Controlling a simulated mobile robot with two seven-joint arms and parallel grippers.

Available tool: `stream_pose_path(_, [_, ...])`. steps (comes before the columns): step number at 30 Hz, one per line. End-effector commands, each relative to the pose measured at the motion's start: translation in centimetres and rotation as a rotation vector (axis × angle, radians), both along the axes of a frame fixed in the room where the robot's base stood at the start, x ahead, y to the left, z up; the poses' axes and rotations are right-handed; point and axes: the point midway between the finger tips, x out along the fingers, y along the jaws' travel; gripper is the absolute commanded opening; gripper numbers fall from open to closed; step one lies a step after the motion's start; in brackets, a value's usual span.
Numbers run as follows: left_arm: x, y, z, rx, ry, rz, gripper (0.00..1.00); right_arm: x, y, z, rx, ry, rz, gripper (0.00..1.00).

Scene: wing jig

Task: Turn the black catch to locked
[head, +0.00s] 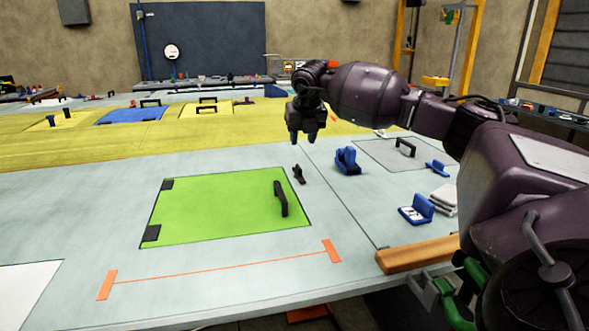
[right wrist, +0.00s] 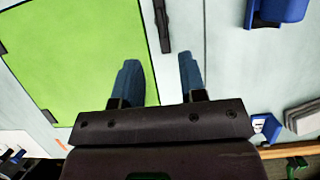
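The small black catch (head: 298,174) is on the pale table surface, just beyond the right edge of the green panel (head: 215,208). My left gripper is in no view.
A black handle (head: 281,198) stands on the green panel near the catch. A blue clamp (head: 347,161) stands right of the catch, with a blue bracket (head: 416,210) and a grey stack (head: 444,198) farther right.

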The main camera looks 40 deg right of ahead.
Motion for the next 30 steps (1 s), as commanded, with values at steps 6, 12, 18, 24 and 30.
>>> stream_pose_path(6, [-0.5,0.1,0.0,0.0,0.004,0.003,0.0,0.7,-0.4,-2.2,0.001,0.003,-0.001,0.38])
stream_pose_path(12, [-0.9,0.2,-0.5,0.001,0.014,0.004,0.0,1.9,-1.0,-5.5,0.001,0.004,0.0,0.38])
stream_pose_path(18, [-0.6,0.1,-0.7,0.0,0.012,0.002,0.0,2.9,-1.6,-8.2,0.001,0.003,-0.001,0.38])
stream_pose_path(24, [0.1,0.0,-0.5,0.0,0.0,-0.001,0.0,3.4,-1.9,-9.6,0.0,0.002,0.0,0.38])
stream_pose_path(30, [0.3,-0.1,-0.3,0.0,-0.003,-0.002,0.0,3.5,-2.0,-9.8,0.0,0.001,0.0,0.38])
